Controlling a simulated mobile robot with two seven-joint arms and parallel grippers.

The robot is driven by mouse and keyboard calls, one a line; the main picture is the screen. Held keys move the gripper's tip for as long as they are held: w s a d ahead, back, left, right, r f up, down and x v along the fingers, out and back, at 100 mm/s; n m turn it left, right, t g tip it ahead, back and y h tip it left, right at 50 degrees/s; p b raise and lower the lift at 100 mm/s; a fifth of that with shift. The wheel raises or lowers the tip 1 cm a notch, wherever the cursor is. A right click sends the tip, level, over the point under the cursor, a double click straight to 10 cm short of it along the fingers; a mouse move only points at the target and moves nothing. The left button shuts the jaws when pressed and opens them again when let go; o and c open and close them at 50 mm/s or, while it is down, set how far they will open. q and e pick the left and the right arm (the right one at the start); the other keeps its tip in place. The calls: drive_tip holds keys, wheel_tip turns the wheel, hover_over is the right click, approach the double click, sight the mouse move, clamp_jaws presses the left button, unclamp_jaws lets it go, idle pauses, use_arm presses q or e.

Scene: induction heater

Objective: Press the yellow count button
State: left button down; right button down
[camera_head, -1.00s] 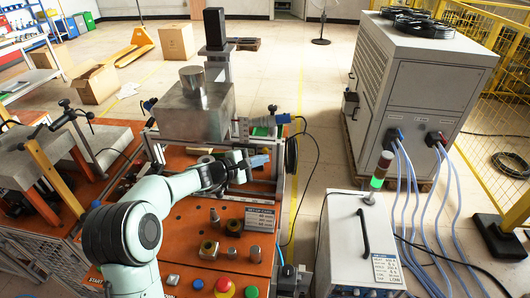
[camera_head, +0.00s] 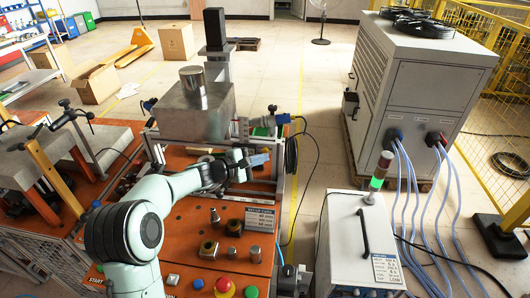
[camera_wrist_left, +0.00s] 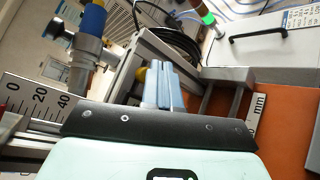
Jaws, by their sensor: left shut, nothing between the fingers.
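The orange bench top (camera_head: 180,237) carries a row of buttons along its near edge. A red mushroom button on a yellow ring (camera_head: 223,286), a green button (camera_head: 251,291) and a blue button (camera_head: 173,279) show there. I cannot make out a separate plain yellow button; my left arm hides part of the panel at left. My left gripper (camera_head: 262,159) is shut and empty, over the far right part of the bench, well beyond the buttons. Its pale blue fingers also show together in the left wrist view (camera_wrist_left: 165,88). My right gripper is not in view.
A large metal block (camera_head: 190,112) with a cylinder on top stands behind my gripper. Small metal parts and a setup card (camera_head: 259,218) sit between gripper and buttons. A white control box (camera_head: 352,240) with a lit green lamp stands at right.

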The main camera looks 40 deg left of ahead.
use_arm(q)
drive_tip(key=shift+w+a, duration=0.1)
drive_tip(key=shift+w, duration=0.1)
drive_tip(key=shift+w+a, duration=0.2)
drive_tip(key=shift+w, duration=0.2)
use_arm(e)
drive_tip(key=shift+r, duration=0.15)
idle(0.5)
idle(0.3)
use_arm(q)
drive_tip(key=shift+s+d+b, duration=0.4)
drive_tip(key=shift+s+b, duration=0.35)
drive_tip(key=shift+s, duration=0.05)
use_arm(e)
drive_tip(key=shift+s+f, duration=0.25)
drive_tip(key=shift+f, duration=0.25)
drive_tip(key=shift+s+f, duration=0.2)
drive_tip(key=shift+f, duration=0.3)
use_arm(q)
drive_tip(key=shift+w, duration=0.1)
